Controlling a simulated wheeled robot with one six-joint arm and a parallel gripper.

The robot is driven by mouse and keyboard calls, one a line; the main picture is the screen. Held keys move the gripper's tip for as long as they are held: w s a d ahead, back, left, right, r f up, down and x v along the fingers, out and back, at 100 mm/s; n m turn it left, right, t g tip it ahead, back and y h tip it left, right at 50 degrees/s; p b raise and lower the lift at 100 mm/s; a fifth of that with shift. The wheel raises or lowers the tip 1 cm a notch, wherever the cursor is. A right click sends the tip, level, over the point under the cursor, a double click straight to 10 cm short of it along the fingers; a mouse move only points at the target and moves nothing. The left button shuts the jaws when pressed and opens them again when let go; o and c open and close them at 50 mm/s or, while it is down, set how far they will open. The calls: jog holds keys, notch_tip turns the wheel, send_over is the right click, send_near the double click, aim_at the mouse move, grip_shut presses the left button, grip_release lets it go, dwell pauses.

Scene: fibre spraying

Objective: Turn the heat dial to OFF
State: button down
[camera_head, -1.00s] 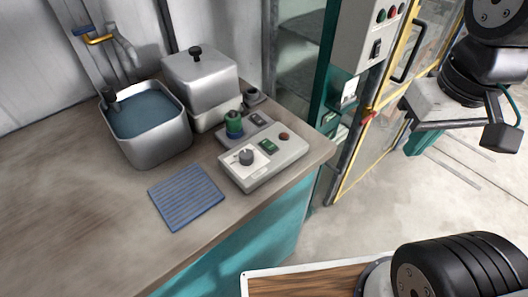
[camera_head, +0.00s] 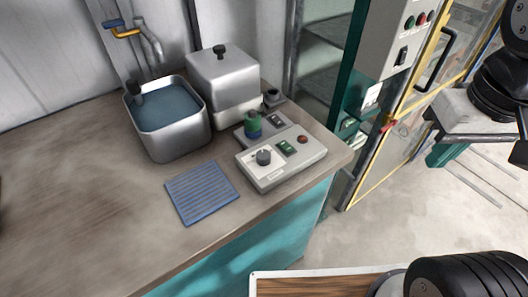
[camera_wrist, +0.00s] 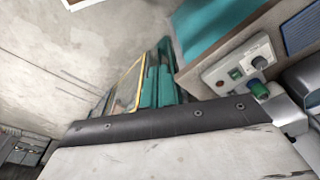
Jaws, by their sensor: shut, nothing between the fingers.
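The heat dial (camera_head: 263,157) is a dark round knob on a white plate at the left of a grey control box (camera_head: 300,166). Its marks and setting are too small to read. The box also shows, upside down, in the upper right of the wrist view (camera_wrist: 240,57). My gripper (camera_head: 465,118) is at the far right of the head view, shut and empty, well apart from the dial. Its fingertips are not clearly shown. A pale scuffed surface with a dark bolted edge fills the lower wrist view; I cannot tell for sure whether it is mine.
A green-capped jar (camera_head: 253,124) stands right behind the box. A water basin (camera_head: 170,140), a lidded metal box (camera_head: 222,80) and a blue ribbed mat (camera_head: 201,192) share the bench (camera_head: 80,215). A yellow-framed door (camera_head: 405,115) stands right of the bench.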

jog(key=c, duration=1.7)
grip_release()
jog(key=o, duration=0.5)
jog(key=shift+a+f, duration=0.1)
jog(key=shift+a, duration=0.2)
jog(key=shift+o, duration=0.7)
jog(key=w+a+f+n+g, duration=0.2)
jog(key=w+a, duration=0.1)
jog(key=a, duration=0.2)
jog(key=shift+w+a+n, duration=0.2)
jog(key=shift+w+n, duration=0.05)
jog(key=shift+n, duration=0.05)
jog(key=m, duration=0.6)
send_over(264, 154)
notch_tip(264, 154, down, 5)
jog(key=shift+s+f, duration=0.1)
jog(key=shift+a+m+t, duration=0.1)
jog(key=shift+m+t, duration=0.2)
jog(key=shift+m, duration=0.2)
jog(key=shift+f+m, duration=0.3)
jog(key=shift+f, duration=0.25)
notch_tip(264, 154, down, 7)
jog(key=shift+r, duration=0.15)
